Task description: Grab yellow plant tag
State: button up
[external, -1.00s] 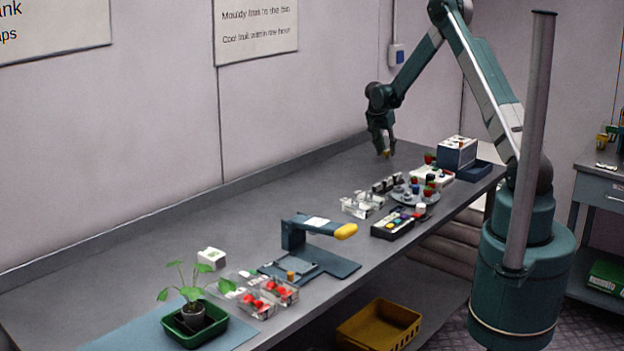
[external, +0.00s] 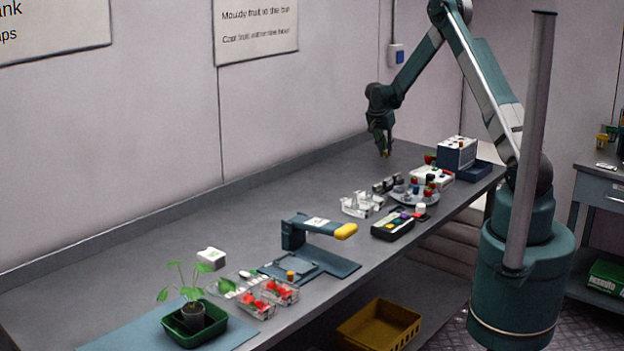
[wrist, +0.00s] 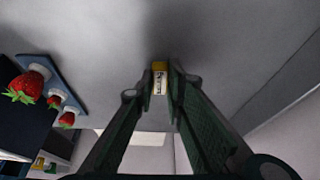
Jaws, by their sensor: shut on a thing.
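The yellow plant tag (wrist: 159,78) is between my gripper's fingertips in the wrist view. It has a yellow top and a white face with dark marks. My gripper (wrist: 160,88) is shut on it, with one finger on each side. In the external view my gripper (external: 385,150) points down over the far end of the grey bench, and a small bit of yellow shows at its tips. I cannot tell whether the tag still touches the bench.
A white and blue box (external: 457,153) and a round tray (external: 414,196) with several berries stand close by, right of my gripper. Clear punnets (external: 361,205) lie nearer. Strawberries (wrist: 33,83) show at left in the wrist view. The bench along the wall is clear.

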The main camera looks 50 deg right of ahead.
jog(key=shift+r, duration=0.1)
notch_tip(320, 180, up, 10)
dwell(0.8)
